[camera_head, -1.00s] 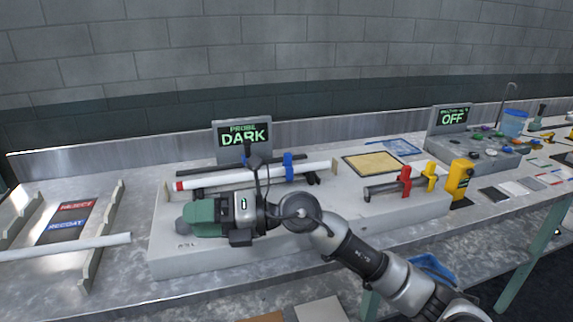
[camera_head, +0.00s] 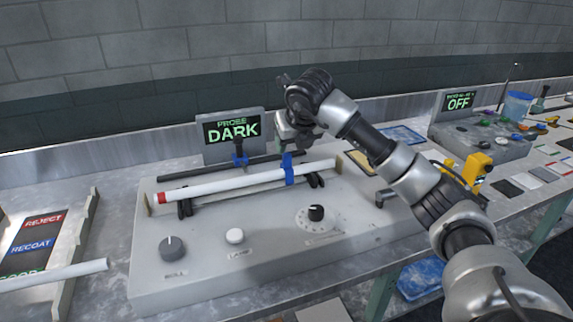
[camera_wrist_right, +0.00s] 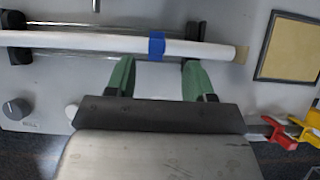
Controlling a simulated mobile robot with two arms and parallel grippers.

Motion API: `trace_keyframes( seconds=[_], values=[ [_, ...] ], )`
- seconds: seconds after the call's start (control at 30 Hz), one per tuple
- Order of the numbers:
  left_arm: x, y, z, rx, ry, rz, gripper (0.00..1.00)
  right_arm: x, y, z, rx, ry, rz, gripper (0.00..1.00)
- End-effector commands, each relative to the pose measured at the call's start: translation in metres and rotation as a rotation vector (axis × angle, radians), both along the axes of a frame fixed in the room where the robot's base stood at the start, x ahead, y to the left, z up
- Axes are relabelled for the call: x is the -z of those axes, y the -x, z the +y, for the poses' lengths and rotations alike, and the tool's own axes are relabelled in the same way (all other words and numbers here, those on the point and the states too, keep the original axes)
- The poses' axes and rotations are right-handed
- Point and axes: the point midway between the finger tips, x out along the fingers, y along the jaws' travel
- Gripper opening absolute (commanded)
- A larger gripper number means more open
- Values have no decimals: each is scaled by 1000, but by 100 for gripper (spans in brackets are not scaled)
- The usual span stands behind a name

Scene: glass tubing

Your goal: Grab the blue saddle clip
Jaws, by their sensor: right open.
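The blue saddle clip (camera_head: 288,170) sits around the white tube (camera_head: 230,182), toward its right end, on the grey bench unit. In the right wrist view the clip (camera_wrist_right: 156,46) shows as a blue band on the tube. My right gripper (camera_head: 290,143) is just behind and above the clip in the head view. In the wrist view its two green fingers (camera_wrist_right: 157,72) are spread apart, one to each side of the clip's line, with nothing between them. I cannot tell the exact height gap. My left gripper is not in view.
A second blue piece (camera_head: 240,159) is on the dark rail behind the tube, below the DARK display (camera_head: 233,130). Knobs (camera_head: 172,247) stand on the unit's front. Red and yellow clips (camera_wrist_right: 282,134) are at the wrist view's lower right.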

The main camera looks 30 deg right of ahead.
Motion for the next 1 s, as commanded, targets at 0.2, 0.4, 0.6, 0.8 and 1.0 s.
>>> trace_keyframes(
  seconds=[0.2, 0.4, 0.6, 0.8, 1.0],
  values=[
    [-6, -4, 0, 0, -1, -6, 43, 17, -10, 0, -1, -1, 4, 53],
    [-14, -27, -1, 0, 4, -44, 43, 42, -25, -2, -3, -1, 3, 53],
    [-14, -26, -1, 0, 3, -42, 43, 50, -29, -3, -4, -1, -1, 53],
    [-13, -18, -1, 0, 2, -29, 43, 50, -28, -3, -4, -1, -1, 42],
    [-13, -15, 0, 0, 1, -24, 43, 49, -28, -3, -3, -1, -1, 12]
  ],
)
